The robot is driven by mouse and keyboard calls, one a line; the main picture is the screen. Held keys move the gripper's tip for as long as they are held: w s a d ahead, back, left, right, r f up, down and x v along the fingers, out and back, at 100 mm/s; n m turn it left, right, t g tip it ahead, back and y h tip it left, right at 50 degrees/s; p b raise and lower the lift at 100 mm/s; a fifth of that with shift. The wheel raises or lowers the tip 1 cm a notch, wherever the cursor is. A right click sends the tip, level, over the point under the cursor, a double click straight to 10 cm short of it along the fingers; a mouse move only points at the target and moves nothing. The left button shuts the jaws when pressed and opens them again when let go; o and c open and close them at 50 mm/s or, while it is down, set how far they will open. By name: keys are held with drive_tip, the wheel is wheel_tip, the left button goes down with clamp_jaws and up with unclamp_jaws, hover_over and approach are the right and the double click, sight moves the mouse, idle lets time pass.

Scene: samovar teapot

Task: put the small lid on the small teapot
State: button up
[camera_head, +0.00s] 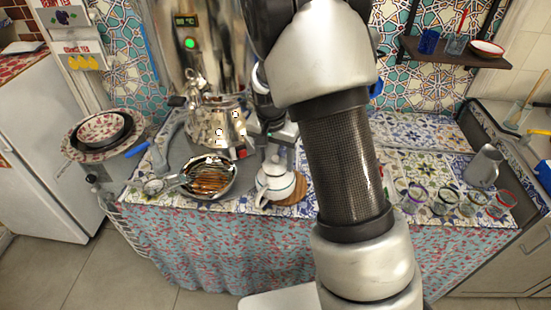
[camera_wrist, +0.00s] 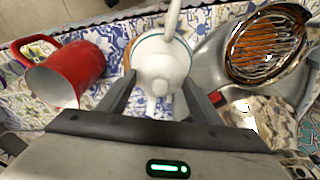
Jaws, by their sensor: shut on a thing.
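The small white teapot (camera_head: 275,184) with a teal band stands upright on a round wooden board (camera_head: 295,192) near the counter's front edge. In the wrist view the teapot (camera_wrist: 152,46) lies just beyond my fingers, its long white spout or handle reaching to the top of the picture. My gripper (camera_head: 277,152) is directly above the teapot and points down. It is shut on the small white lid (camera_wrist: 159,88), whose knob shows between the fingers (camera_wrist: 160,84). The lid is at the teapot's mouth; I cannot tell whether it touches the rim.
Several glasses (camera_head: 445,200) and a grey pitcher (camera_head: 484,166) stand on the right.

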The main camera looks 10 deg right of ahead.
drive_tip(key=shift+f+b, duration=0.3)
drive_tip(key=shift+f, duration=0.35)
idle(1.4)
drive_tip(key=o, duration=1.6)
drive_tip(key=shift+r+p, duration=2.5)
drive_tip(key=shift+r, duration=1.05)
